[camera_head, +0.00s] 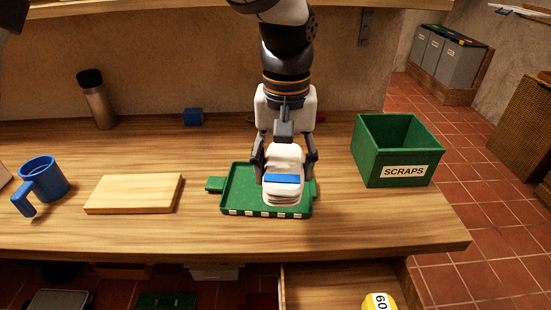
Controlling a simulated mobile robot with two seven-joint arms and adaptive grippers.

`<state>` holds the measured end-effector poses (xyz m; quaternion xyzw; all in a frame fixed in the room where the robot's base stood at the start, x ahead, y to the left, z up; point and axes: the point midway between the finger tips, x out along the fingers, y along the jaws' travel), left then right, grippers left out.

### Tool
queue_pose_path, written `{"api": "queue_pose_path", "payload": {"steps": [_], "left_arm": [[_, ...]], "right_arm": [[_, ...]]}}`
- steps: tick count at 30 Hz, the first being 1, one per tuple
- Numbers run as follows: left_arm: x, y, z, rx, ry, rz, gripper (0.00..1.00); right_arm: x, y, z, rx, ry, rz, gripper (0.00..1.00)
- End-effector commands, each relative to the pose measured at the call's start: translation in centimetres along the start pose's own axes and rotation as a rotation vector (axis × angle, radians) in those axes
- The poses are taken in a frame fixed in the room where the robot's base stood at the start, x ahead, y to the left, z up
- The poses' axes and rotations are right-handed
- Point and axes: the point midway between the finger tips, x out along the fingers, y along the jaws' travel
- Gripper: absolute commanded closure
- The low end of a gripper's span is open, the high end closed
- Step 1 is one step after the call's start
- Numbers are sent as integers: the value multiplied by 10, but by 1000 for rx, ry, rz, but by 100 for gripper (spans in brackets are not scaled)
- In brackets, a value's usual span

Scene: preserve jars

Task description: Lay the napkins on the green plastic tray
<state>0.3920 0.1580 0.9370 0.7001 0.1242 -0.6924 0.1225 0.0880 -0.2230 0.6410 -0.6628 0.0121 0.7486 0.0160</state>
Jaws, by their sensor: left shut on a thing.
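The napkins (283,161) form a folded white stack with a blue band around it. My left gripper (284,172) is shut on the stack, with one dark finger on each side. The green plastic tray (237,190) lies on the wooden worktop, with side handles and pale marks along its front rim. The stack is over the tray's right half. I cannot tell whether its underside touches the tray floor. The stack and gripper hide the right part of the tray. My right gripper is not in view.
A green SCRAPS bin (396,152) stands right of the tray. A wooden board (134,193) and a blue mug (44,182) are to the left. A flask (97,100) and a blue block (193,117) stand behind. An open drawer (335,285) is below the front edge.

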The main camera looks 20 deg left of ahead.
Motion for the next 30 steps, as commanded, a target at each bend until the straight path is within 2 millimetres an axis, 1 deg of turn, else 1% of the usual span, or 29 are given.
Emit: {"api": "queue_pose_path", "payload": {"steps": [1, 4, 5, 6, 7, 10, 14, 16, 17, 21, 30], "left_arm": [[12, -6, -15, -4, -10, 0, 73], [33, -18, -45, -4, -18, -1, 73], [39, -22, -53, -4, -19, -4, 73], [51, -24, -59, -4, -23, -5, 73], [58, -27, -64, -4, -23, -5, 73], [74, -32, -78, -2, -17, -3, 73], [81, -35, -87, -2, -12, -1, 73], [88, -37, -92, -3, -13, -1, 73], [93, -39, -94, -3, -14, -2, 73], [118, -38, -93, -1, -12, -2, 73], [120, -38, -93, -1, -8, 0, 73]], "right_arm": [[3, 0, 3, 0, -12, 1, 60], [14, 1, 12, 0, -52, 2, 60], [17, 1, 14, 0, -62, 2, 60], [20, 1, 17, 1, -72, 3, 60], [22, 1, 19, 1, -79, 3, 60], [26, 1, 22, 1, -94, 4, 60], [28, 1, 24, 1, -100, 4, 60], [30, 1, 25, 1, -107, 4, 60], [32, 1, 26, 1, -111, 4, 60], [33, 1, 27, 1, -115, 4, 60], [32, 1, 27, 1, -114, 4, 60]]}}
